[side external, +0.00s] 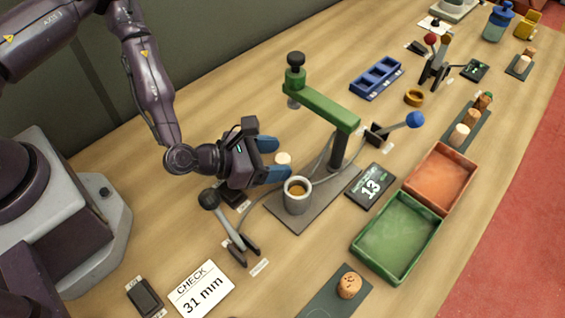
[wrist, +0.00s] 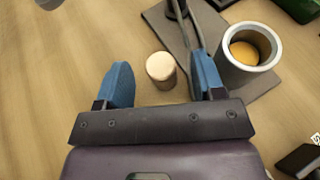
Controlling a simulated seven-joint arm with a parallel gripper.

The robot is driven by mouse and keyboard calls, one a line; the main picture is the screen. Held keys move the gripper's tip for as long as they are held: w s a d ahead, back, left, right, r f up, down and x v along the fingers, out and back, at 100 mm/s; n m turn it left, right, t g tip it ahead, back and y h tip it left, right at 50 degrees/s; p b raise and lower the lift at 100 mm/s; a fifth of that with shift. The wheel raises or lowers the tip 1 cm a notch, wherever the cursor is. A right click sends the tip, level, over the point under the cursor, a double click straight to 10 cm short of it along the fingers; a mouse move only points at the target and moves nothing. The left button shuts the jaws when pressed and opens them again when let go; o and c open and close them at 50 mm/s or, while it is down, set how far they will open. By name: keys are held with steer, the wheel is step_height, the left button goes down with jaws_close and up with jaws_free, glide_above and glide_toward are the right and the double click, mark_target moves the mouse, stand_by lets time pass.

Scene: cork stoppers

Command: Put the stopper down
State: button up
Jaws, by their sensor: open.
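A pale cork stopper (wrist: 161,67) stands between the blue fingers of my gripper (wrist: 162,84) in the wrist view, with a gap on both sides. In the side view the stopper (side external: 283,158) shows as a small pale top between the fingertips of my gripper (side external: 270,160). My gripper is open and low, beside the green press. I cannot tell from these views exactly how the stopper's foot meets the surface. Another stopper (side external: 349,285), brown with dark marks, stands on a dark green mat at the front.
A grey cup (side external: 297,199) with something orange-brown inside stands on the press's grey base, close to my gripper. The green press (side external: 322,107), a black-knobbed lever (side external: 228,225), a green tray (side external: 397,238) and an orange tray (side external: 440,178) stand nearby. A card (side external: 201,289) reads "CHECK 31 mm".

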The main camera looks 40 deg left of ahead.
steer(key=shift+w+d+f, duration=0.2)
steer(key=shift+w+d, duration=0.05)
steer(key=shift+w, duration=0.2)
steer(key=c, duration=1)
steer(key=shift+c, duration=0.2)
